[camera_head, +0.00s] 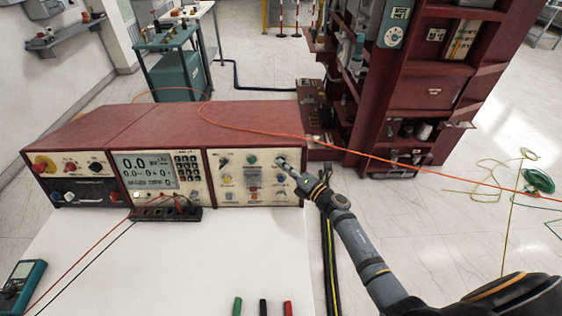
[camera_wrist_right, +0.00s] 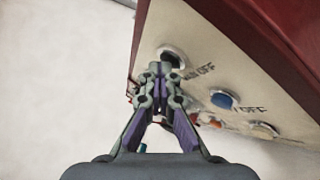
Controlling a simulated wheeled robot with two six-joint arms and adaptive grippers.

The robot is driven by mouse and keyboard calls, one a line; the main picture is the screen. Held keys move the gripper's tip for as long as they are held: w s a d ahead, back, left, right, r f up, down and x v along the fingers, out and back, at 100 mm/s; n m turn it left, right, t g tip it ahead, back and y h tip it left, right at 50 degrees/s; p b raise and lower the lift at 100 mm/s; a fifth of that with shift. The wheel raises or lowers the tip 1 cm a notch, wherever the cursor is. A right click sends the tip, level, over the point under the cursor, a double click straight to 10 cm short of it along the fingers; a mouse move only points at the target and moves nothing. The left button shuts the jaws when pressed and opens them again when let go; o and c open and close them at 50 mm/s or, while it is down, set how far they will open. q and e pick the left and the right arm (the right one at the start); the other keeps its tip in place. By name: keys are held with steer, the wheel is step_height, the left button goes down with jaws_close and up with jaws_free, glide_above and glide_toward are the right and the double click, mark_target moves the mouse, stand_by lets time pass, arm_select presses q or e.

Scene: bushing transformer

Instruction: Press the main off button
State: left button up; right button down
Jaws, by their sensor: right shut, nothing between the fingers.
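A red cabinet (camera_head: 215,125) with three front panels stands on the white table. Its right panel (camera_head: 238,192) carries several buttons and knobs. My right gripper (camera_head: 288,168) is shut and empty, its tips at the upper right of that panel. In the right wrist view the closed fingertips (camera_wrist_right: 160,70) overlap the lower edge of a dark round button (camera_wrist_right: 174,54) with a pale ring. The label beside it reads "OFF", its first word partly hidden. I cannot tell whether the tips touch the button. My left gripper is not in view.
A blue button (camera_wrist_right: 222,99) sits below the dark one. A black terminal block (camera_head: 165,214) with leads lies before the cabinet. An orange cable (camera_head: 400,165) runs across the scene. A red shelf unit (camera_head: 420,95) stands behind at right. The table's middle (camera_head: 180,265) is clear.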

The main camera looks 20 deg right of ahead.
steer(key=shift+s+r, duration=0.1)
steer(key=shift+s+a+r+p, duration=0.15)
steer(key=shift+s+a+p, duration=0.1)
steer(key=shift+s+p, duration=0.35)
steer(key=shift+s, duration=0.1)
steer(key=s, duration=0.1)
steer(key=s+a+p, duration=0.1)
steer(key=s, duration=0.1)
steer(key=s+r+p, duration=0.1)
steer(key=shift+s+a, duration=0.2)
steer(key=shift+s, duration=0.15)
steer(key=shift+r, duration=0.1)
stand_by(1.3)
